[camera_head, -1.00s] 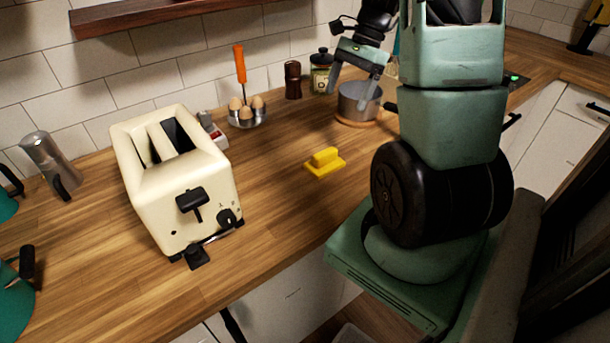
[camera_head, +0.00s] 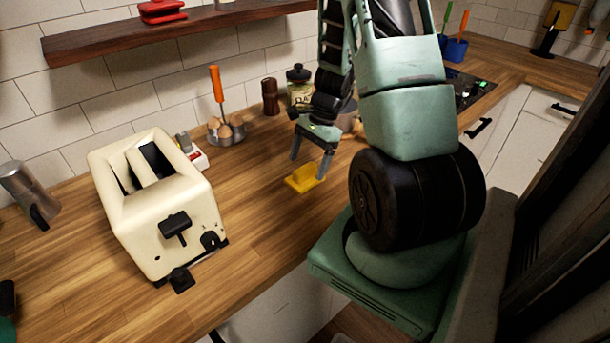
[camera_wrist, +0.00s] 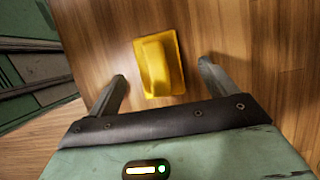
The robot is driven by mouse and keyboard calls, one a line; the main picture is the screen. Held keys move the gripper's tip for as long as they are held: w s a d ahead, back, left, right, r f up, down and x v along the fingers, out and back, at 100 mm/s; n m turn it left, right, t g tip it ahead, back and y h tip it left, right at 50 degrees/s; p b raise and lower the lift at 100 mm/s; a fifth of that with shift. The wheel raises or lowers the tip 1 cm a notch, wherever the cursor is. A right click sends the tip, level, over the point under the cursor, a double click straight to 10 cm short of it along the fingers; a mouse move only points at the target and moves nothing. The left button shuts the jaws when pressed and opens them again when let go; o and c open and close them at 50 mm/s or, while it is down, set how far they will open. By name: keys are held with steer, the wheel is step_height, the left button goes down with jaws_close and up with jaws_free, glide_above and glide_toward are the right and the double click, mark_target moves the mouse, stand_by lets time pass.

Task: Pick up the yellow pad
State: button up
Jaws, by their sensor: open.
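The yellow pad (camera_head: 302,179) lies on the wooden counter, right of the toaster. It has a flat base with a raised grip along its middle. My gripper (camera_head: 308,168) is open and points down at the pad, with its fingers just above or around it; the exact height is hard to tell. In the wrist view the pad (camera_wrist: 158,64) lies ahead of and between the two open fingertips of my gripper (camera_wrist: 162,70), touching neither. Nothing is held.
A cream toaster (camera_head: 155,205) stands to the left. An egg holder (camera_head: 226,133) with an orange-handled tool, a pepper mill (camera_head: 270,96) and a jar (camera_head: 299,88) stand along the wall. A pot (camera_head: 348,117) is partly hidden behind my arm. Bare counter surrounds the pad.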

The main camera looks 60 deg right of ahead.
mark_target(306, 166)
steer(key=x, duration=0.3)
steer(key=shift+s+a+f, duration=0.1)
steer(key=shift+s, duration=0.05)
steer(key=c, duration=1.1)
step_height(306, 166, up, 10)
steer(key=shift+r, duration=0.1)
steer(key=shift+o, duration=0.5)
